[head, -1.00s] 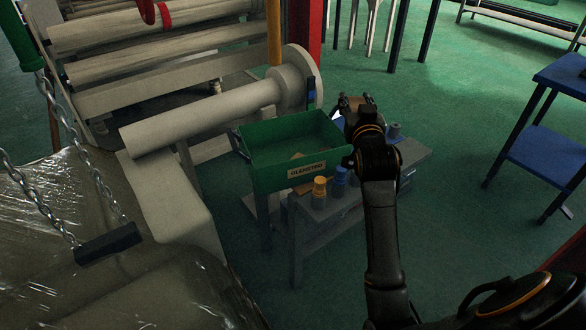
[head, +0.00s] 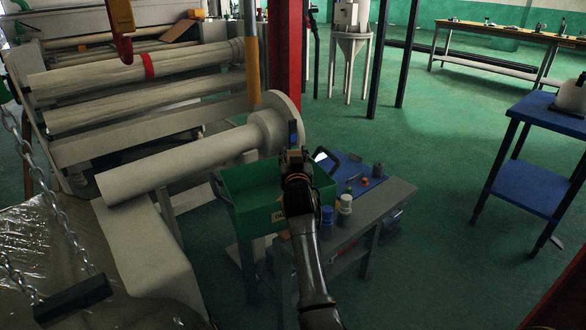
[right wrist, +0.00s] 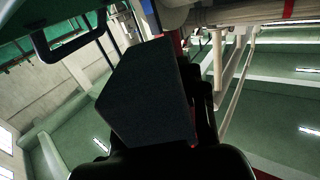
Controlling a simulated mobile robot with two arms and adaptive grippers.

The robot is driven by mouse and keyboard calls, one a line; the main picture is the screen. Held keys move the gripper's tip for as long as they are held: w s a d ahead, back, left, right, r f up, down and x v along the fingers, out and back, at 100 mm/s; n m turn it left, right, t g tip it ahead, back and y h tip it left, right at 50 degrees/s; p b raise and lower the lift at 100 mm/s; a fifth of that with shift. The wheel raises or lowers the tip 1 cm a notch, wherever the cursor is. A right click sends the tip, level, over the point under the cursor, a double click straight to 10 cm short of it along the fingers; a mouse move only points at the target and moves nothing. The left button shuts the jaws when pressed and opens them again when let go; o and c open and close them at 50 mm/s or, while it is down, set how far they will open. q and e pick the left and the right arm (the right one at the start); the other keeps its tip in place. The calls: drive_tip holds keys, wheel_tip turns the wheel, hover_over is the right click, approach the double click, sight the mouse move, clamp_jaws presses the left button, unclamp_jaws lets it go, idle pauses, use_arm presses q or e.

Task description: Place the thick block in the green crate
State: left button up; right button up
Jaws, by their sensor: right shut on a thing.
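The green crate (head: 240,187) stands on the grey bench beside the roller machine. It is open at the top, and a label shows on its front, partly covered by my right arm. My right gripper (head: 294,158) is over the right part of the crate in the head view; its height above the rim is hard to judge. It is shut on a thick dark block (right wrist: 150,95), which fills the middle of the right wrist view. In the head view the block is mostly hidden by the gripper. My left gripper is not in view.
A blue mat (head: 352,172) with small parts lies right of the crate on the grey bench (head: 372,213). The roller (head: 185,160) end and red post (head: 284,60) are close behind the crate.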

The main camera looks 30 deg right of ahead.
drive_tip(key=shift+w+a+f, duration=0.1)
drive_tip(key=shift+w+f, duration=0.1)
drive_tip(key=shift+f, duration=0.2)
use_arm(q)
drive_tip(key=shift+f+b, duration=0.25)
drive_tip(key=shift+b, duration=0.3)
use_arm(e)
drive_tip(key=shift+f, duration=1.3)
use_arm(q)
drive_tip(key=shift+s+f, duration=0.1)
use_arm(e)
drive_tip(key=shift+f+b, duration=0.35)
drive_tip(key=shift+f, duration=0.15)
drive_tip(key=o, duration=1.2)
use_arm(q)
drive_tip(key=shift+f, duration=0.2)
